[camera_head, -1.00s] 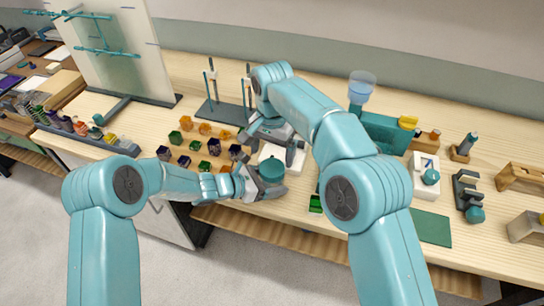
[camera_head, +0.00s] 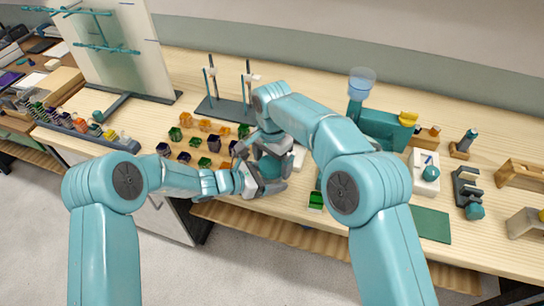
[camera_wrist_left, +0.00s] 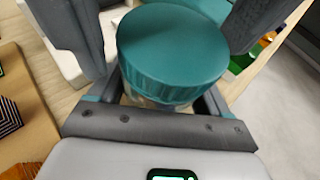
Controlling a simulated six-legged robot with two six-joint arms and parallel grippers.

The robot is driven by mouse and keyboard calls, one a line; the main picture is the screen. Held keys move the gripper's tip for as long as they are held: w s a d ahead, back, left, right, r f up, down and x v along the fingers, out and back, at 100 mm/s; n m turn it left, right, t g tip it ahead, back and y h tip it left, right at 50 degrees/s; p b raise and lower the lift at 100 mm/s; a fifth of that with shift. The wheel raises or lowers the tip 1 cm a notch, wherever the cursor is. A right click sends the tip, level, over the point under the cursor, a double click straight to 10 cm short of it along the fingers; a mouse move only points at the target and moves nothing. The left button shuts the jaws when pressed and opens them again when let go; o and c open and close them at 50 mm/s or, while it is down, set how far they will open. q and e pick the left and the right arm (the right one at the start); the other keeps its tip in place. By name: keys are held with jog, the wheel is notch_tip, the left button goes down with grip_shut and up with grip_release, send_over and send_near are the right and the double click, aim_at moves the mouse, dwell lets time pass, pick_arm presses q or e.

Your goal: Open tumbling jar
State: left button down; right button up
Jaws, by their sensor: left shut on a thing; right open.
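The jar shows mainly as its broad teal ribbed lid (camera_wrist_left: 172,50), seen close up in the left wrist view; a little of the clear body shows below it. My left gripper (camera_wrist_left: 165,70) is shut on the jar, with a dark finger on each side. In the head view the left gripper (camera_head: 268,182) holds the jar at the table's front edge, and the teal lid (camera_head: 268,168) is partly covered. My right gripper (camera_head: 270,148) is open, right over the lid. Whether its fingers touch the lid cannot be told.
Several colored cubes (camera_head: 203,163) lie left of the grippers. A rod stand (camera_head: 220,110) is behind them. A white pad (camera_head: 299,156) is partly hidden by my right arm. A green cube (camera_head: 316,200) sits near the front edge. A green mat (camera_head: 432,226) lies at right.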

jog(key=c, duration=1.1)
jog(key=n, duration=0.3)
jog(key=o, duration=1.2)
jog(key=shift+d, duration=0.1)
jog(key=shift+c, duration=0.2)
